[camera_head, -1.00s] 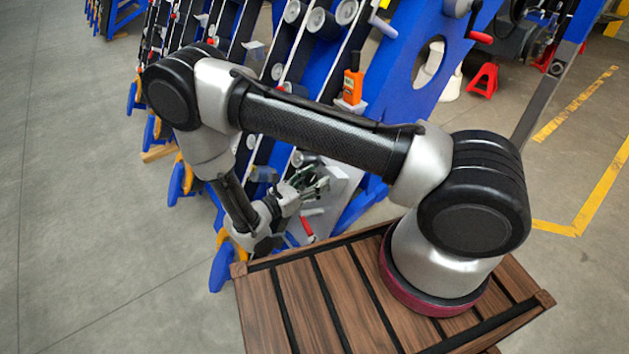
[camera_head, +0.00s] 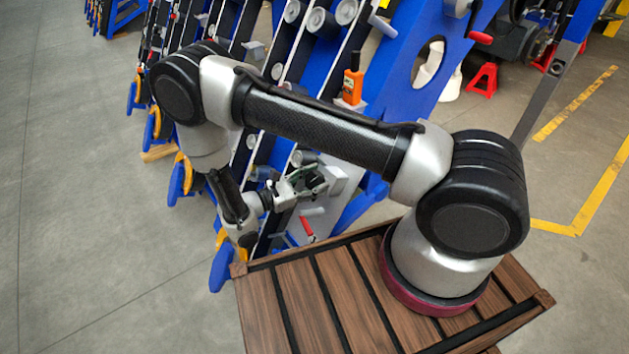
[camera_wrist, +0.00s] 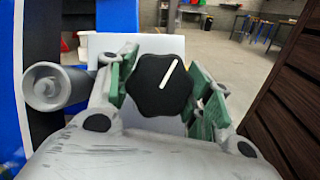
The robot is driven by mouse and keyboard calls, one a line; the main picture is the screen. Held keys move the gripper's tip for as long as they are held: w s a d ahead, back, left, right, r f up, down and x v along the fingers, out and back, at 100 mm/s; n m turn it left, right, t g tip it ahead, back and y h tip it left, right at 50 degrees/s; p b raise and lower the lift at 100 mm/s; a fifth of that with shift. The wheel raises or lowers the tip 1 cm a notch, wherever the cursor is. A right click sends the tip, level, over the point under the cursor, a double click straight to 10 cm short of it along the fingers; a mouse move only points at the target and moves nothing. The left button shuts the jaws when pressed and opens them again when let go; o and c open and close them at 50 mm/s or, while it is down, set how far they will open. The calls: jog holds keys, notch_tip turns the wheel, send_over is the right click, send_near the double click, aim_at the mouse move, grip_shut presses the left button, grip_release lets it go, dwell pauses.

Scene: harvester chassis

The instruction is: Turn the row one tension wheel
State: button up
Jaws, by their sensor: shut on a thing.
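The tension wheel (camera_wrist: 158,86) is a black lobed knob with a white line on its face, in the middle of the wrist view. The line leans to the upper right. My gripper (camera_wrist: 160,95) has its green-padded fingers on either side of the knob and is shut on it. A pale plate (camera_wrist: 150,42) stands behind the knob. In the head view my gripper (camera_head: 308,182) is at the near end of the blue chassis, by a white panel; the knob is hidden there by the fingers.
A grey roller (camera_wrist: 48,86) stands close left of my gripper. An orange handheld device (camera_head: 352,82) sits on the blue chassis (camera_head: 405,75). A red-handled part (camera_head: 306,228) is below my gripper. Red stands (camera_head: 483,78) are at the back right. Open floor (camera_head: 70,200) lies left.

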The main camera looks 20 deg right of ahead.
jog(key=o, duration=1)
jog(key=shift+o, duration=0.2)
jog(key=s+a, duration=0.2)
jog(key=a, duration=1)
